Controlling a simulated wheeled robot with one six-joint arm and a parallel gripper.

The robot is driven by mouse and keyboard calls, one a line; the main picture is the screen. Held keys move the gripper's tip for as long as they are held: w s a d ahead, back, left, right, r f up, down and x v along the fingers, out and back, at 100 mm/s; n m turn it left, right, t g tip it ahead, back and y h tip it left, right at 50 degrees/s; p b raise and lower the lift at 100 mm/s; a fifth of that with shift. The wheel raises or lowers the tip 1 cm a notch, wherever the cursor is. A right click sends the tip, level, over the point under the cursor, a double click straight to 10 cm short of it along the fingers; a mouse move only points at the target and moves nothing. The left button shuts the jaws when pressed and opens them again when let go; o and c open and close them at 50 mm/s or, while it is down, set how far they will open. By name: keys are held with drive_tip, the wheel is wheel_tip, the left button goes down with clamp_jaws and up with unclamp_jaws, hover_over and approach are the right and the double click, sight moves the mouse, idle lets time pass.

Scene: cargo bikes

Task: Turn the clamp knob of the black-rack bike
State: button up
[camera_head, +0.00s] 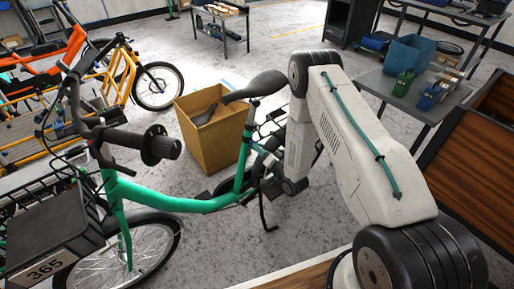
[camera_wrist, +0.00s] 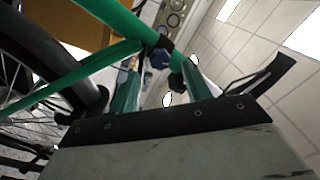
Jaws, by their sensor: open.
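The green bike (camera_head: 175,203) has a black front rack with a black box (camera_head: 52,235) marked 365. Its black saddle (camera_head: 252,86) sits on a post above the green seat tube. In the wrist view, its green frame tube (camera_wrist: 110,18) crosses the upper left. A small dark knob-like part (camera_wrist: 159,54) shows by the tube, just beyond my gripper (camera_wrist: 159,72). My gripper's two greenish fingers stand apart, one to each side below that part. I cannot tell whether they touch it. In the head view, my arm reaches down beside the seat tube; the fingertips are not clear there.
A cardboard box (camera_head: 215,138) stands behind the green bike. An orange bike with a yellow rack (camera_head: 122,72) is at the upper left. A grey table (camera_head: 375,88) with a blue bin (camera_head: 408,62) stands right of my arm. Open floor lies behind the box.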

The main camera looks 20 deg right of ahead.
drive_tip(key=shift+v, duration=2.15)
